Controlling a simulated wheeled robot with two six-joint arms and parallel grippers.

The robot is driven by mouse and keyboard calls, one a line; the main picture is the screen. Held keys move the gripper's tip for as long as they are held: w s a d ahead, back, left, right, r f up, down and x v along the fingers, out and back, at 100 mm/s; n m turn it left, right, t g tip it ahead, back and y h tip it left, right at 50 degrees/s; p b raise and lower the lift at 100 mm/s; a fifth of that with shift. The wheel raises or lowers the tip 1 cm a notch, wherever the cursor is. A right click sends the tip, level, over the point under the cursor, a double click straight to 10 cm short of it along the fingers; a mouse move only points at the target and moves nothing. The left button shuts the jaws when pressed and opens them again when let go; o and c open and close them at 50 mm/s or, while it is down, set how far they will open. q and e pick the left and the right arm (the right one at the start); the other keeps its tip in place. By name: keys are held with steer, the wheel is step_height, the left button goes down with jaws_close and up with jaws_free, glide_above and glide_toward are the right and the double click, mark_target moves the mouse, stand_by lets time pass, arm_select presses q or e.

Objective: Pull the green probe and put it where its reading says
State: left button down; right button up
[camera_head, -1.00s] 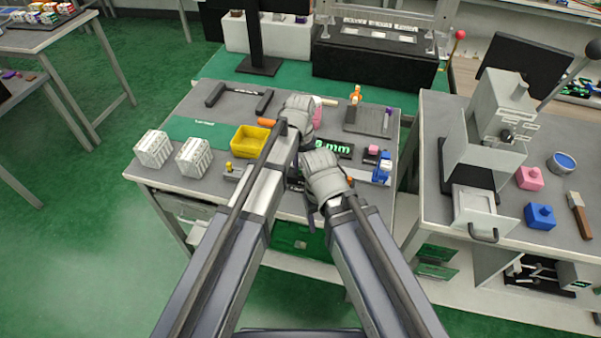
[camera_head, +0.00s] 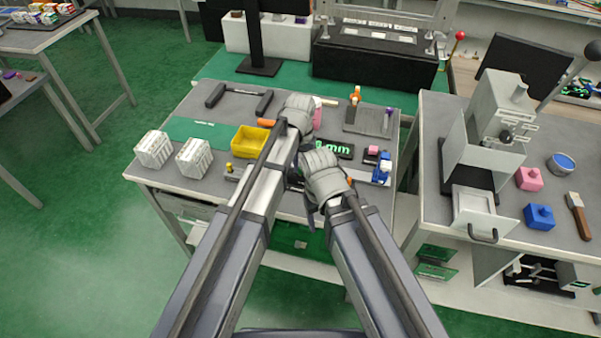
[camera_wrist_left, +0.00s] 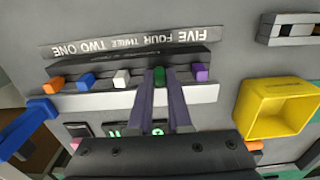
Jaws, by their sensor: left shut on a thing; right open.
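The green probe (camera_wrist_left: 158,76) stands in a row of coloured probes in a dark rack (camera_wrist_left: 218,57). My left gripper (camera_wrist_left: 160,84) is shut on it, one purple-grey finger on each side. A strip marked ONE to FIVE (camera_wrist_left: 125,45) runs along the rack, upside down in the wrist view. A black display (camera_head: 335,148) shows green characters ending in "mm"; its first digit is partly hidden, so I cannot read it surely. My right gripper (camera_head: 311,208) is open near the table's front edge. My arms hide most of the rack in the head view.
Beside the green probe are a purple probe (camera_wrist_left: 201,72) and white (camera_wrist_left: 121,76), blue (camera_wrist_left: 87,80) and orange (camera_wrist_left: 53,84) ones. A yellow bin (camera_head: 250,140) stands left of my arms. A blue fixture (camera_head: 382,168) stands to their right. The table's left front has white blocks (camera_head: 153,148).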

arm_select(q)
steer(key=shift+r+p, duration=0.6)
steer(key=shift+r, duration=0.05)
stand_by(0.6)
steer(key=shift+r+p, duration=1.95)
steer(key=shift+r+p, duration=1.05)
steer(key=shift+f, duration=0.1)
